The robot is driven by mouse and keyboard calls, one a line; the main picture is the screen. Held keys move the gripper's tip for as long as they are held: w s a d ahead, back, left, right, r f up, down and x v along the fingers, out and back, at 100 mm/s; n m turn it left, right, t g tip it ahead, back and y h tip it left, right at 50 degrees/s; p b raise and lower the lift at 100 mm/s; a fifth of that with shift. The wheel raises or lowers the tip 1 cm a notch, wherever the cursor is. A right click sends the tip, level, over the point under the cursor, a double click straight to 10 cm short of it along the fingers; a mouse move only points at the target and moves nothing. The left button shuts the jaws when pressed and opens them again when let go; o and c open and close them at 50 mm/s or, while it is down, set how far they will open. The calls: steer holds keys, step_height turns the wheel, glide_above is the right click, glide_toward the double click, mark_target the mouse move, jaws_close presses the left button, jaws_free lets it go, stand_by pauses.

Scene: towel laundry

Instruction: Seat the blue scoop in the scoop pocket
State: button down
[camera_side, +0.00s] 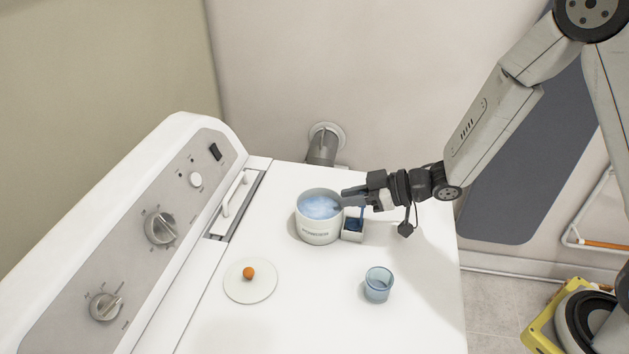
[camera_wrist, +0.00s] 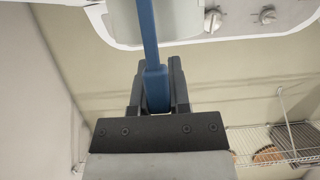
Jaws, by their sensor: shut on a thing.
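My gripper (camera_side: 352,197) is shut on the blue scoop (camera_side: 361,215), right of the round white tub (camera_side: 319,228). In the wrist view, the scoop's blue handle (camera_wrist: 155,82) is held between the two fingers of my gripper (camera_wrist: 158,72) and runs off the top edge. In the side view, the scoop hangs down from the fingers at the small white scoop pocket (camera_side: 352,237) beside the tub. Its lower end is at the pocket's dark opening; I cannot tell how deep it reaches or whether it touches. The fingers hide part of the scoop.
The tub is open and holds pale blue powder (camera_side: 320,206). A white lid with an orange knob (camera_side: 249,274) lies at the front left. A clear blue cup (camera_side: 378,284) stands at the front right. The control panel (camera_side: 150,230) rises at left. The white top between lid and cup is clear.

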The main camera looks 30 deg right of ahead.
steer(key=shift+f, duration=0.15)
jaws_free()
stand_by(0.4)
steer(key=shift+r, duration=3.45)
